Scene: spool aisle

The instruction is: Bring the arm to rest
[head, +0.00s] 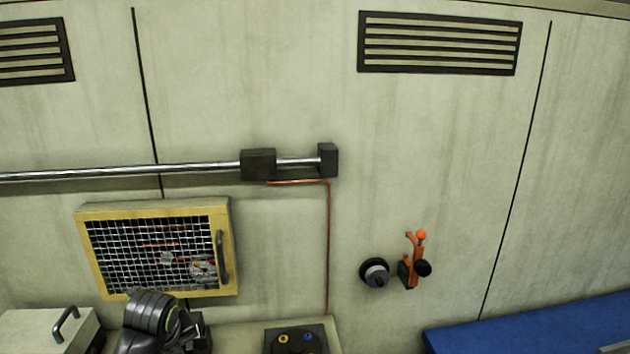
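In the head view a dark, rounded, ribbed shape with a thin yellow-green ring shows at the bottom left, in front of the mesh-fronted cabinet's lower edge. It looks like a link of my own arm. No gripper fingers can be made out on it. My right arm does not show. Neither gripper can be seen, so what they hold is hidden.
A yellow-framed mesh cabinet (221,225) hangs on the wall below a metal rail (100,173). A pale box with a handle (35,330) is at lower left. A dark panel with coloured knobs (312,331), an orange lever (411,254) and a blue surface (540,325) lie rightward.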

